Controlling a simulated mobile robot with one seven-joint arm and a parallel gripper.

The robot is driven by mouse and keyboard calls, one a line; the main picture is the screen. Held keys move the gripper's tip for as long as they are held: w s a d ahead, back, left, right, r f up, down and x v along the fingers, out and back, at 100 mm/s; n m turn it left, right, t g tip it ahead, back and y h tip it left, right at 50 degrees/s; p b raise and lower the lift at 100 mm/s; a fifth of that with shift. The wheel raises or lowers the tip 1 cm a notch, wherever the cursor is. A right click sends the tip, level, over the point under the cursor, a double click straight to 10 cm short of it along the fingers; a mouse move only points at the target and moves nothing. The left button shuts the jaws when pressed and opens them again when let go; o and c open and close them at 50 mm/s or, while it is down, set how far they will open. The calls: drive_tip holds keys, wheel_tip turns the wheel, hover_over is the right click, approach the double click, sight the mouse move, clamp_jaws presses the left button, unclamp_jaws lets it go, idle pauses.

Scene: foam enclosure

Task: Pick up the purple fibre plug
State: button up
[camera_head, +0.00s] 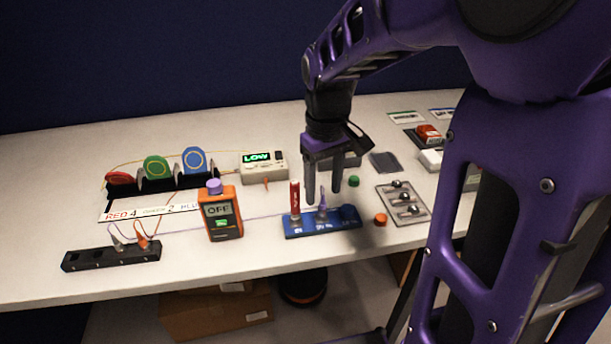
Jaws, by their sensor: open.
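The purple fibre plug (322,204) stands upright in a blue holder (336,224) near the middle of the table's front part. My gripper (323,194) points down over the holder, with its fingers apart and empty. In this view the plug's top shows between the two fingertips. I cannot tell from this one view whether the fingers straddle the plug or are in front of or behind it. No contact is visible.
A red pen-like tool (295,195) stands in the same holder, just left of my gripper. An orange meter (221,215) reading OFF stands further left. An orange cap (380,219) and a metal plate with knobs (404,203) lie to the right.

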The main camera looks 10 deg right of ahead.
sight(323, 203)
wheel_tip(323, 203, down, 4)
drive_tip(key=shift+r+b, duration=0.2)
drive_tip(key=shift+b, duration=0.1)
drive_tip(key=shift+c, duration=0.2)
clamp_jaws()
